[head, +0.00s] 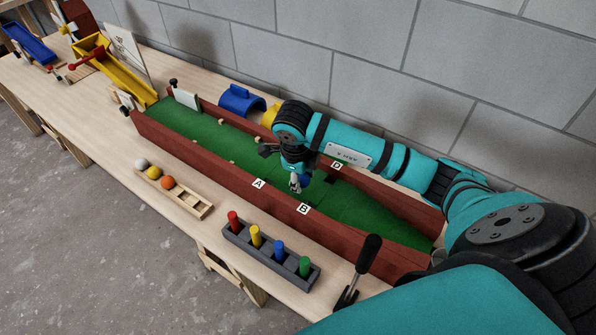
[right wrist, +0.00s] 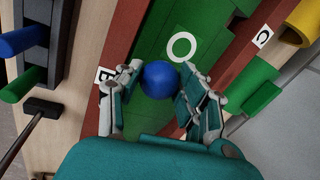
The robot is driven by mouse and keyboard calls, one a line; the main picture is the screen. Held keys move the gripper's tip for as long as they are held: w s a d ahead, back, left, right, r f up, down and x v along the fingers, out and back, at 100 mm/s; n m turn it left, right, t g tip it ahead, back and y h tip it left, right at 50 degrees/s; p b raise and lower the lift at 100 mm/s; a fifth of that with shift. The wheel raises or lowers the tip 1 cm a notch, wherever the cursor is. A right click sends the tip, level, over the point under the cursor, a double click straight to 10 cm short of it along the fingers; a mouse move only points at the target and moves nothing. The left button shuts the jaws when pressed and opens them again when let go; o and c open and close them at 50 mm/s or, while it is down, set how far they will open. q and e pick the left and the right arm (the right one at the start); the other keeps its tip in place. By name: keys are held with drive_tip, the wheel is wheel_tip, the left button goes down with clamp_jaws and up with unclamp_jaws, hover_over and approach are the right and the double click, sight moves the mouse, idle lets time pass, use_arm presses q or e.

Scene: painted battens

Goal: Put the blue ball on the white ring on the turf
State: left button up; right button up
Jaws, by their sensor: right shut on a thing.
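The blue ball (right wrist: 159,79) sits between the fingers of my right gripper (right wrist: 161,70), which is shut on it. In the head view, the right gripper (head: 297,184) is low over the green turf (head: 345,208) between labels B and D, with a bit of the blue ball (head: 306,181) showing. The white ring (right wrist: 181,46) lies flat on the turf, just beyond the ball in the right wrist view and apart from it in the picture. I cannot make out the ring in the head view. How high the ball is above the turf is unclear. My left gripper is not in view.
Dark red side walls (head: 229,172) border the turf. In front stand a wooden rack (head: 194,203) with white, yellow and orange balls, a grey block (head: 262,257) with coloured pegs and a black-handled tool (head: 368,253). A blue arch (head: 241,99) stands behind the far wall.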

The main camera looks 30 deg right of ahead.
drive_tip(key=w, duration=0.1)
drive_tip(key=w+d, duration=0.2)
drive_tip(key=w, duration=0.1)
drive_tip(key=shift+f, duration=0.2)
drive_tip(key=shift+w+f+p, duration=0.1)
drive_tip(key=shift+f+p, duration=0.25)
drive_tip(key=shift+f, duration=1.45)
drive_tip(key=shift+f, duration=0.25)
drive_tip(key=o, duration=1.1)
drive_tip(key=shift+r, duration=0.1)
wheel_tip(320, 180, up, 12)
drive_tip(key=s+a, duration=0.1)
drive_tip(key=a, duration=0.1)
drive_tip(key=shift+s+b, duration=0.15)
drive_tip(key=shift+b, duration=0.2)
